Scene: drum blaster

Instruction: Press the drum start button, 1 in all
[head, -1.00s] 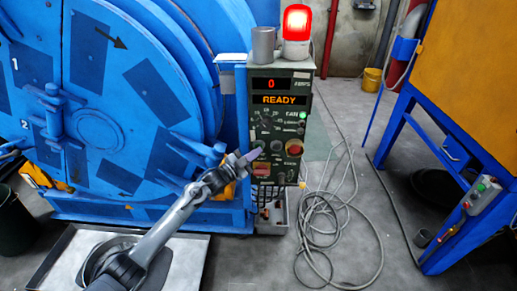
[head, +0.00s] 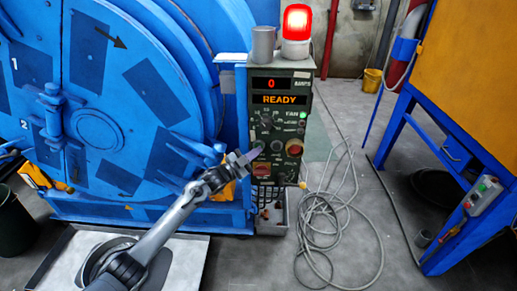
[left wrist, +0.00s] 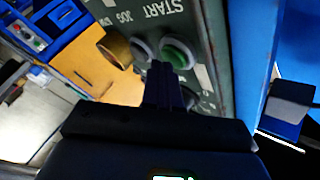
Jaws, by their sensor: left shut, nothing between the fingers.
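The drum's dark green control panel (head: 283,115) stands at the centre of the head view, its display (head: 279,99) reading READY with a red 0 above. The green start button (left wrist: 180,52) shows in the left wrist view beside the START lettering, its lower edge partly hidden by my fingers. My left gripper (head: 255,153) is shut and empty, its tips at the panel's left side. In the left wrist view the shut fingertips (left wrist: 162,70) overlap the edge of the button. I cannot tell whether they touch it. My right gripper is not in view.
The blue drum (head: 140,90) fills the left. A lit red lamp (head: 297,22) and a grey cup (head: 264,42) sit atop the panel. Coiled cable (head: 325,215) lies on the floor.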

